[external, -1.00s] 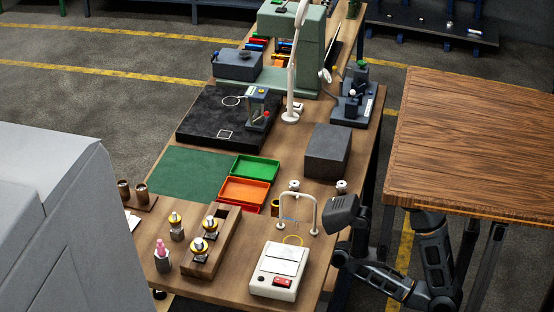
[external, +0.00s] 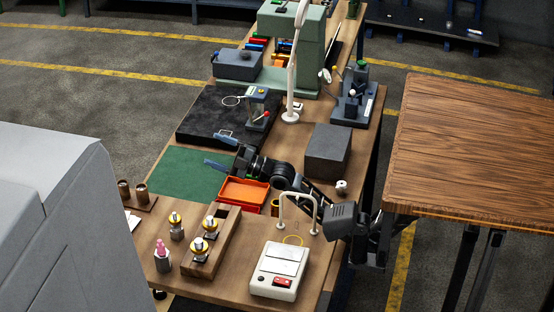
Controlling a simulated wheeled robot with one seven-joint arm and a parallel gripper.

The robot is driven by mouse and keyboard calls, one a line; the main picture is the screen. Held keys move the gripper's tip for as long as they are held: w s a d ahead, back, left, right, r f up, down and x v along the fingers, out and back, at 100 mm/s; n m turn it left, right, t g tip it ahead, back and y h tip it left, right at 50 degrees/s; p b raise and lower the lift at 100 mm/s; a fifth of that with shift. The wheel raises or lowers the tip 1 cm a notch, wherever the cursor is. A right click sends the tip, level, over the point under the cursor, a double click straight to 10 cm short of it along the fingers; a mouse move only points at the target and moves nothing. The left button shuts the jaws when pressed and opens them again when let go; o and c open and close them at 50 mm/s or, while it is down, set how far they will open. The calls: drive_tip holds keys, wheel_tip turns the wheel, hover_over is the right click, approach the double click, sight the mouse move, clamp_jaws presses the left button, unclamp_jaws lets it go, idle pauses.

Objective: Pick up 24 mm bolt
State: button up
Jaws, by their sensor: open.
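My gripper (external: 212,150) is open, its two bluish fingers spread and pointing left above the far edge of the green mat (external: 178,172), close to the black plate (external: 198,122). Nothing shows between the fingers. I cannot pick out the 24 mm bolt with certainty. Small metal pieces stand at the front left of the bench: a hex piece with a pink top (external: 162,256) and a gold-topped piece (external: 176,226). My arm reaches across the bench from the right and hides most of the green tray behind the orange tray (external: 244,192).
A wooden rack (external: 225,223) holds more gold-topped pieces. A white box with a red switch (external: 278,270) and a pale arched handle (external: 298,203) stand at the front. A grey block (external: 327,150), a green press (external: 314,45) and a white lamp (external: 292,90) stand farther back.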

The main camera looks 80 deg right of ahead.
drive_tip(key=w+a+r+n+g+y, duration=0.2)
drive_tip(key=w+a+r+n+y, duration=0.1)
drive_tip(key=a+r+n, duration=0.15)
wheel_tip(320, 180, up, 14)
drive_tip(key=n+g+y+b, duration=0.2)
drive_tip(key=n+g+y, duration=0.15)
drive_tip(key=n, duration=0.55)
hover_over(203, 242)
drive_tip(key=w, duration=0.2)
drive_tip(key=s+f+n+g+h+p, duration=0.1)
drive_tip(key=s+f+n, duration=0.1)
drive_tip(key=f+n, duration=0.1)
drive_tip(key=s+d+f+n+g+h+p, duration=0.1)
drive_tip(key=s+f+n+h, duration=0.1)
drive_tip(key=f+n, duration=0.2)
drive_tip(key=s+f+n+g+h+p, duration=0.1)
drive_tip(key=s+f+n, duration=0.1)
drive_tip(key=f+n, duration=0.2)
wheel_tip(203, 242, down, 3)
drive_tip(key=shift+s+d+f+h, duration=0.1)
drive_tip(key=shift+d+h, duration=0.05)
drive_tip(key=shift+h, duration=0.1)
drive_tip(key=shift+d+f+n+p, duration=0.15)
drive_tip(key=shift+f+n+p, duration=0.1)
drive_tip(key=shift+n+p, duration=0.1)
drive_tip(key=shift+w+f, duration=0.2)
drive_tip(key=shift+p+x, duration=1.05)
drive_tip(key=shift+x, duration=2.55)
drive_tip(key=shift+s, duration=0.1)
drive_tip(key=shift+c, duration=0.4)
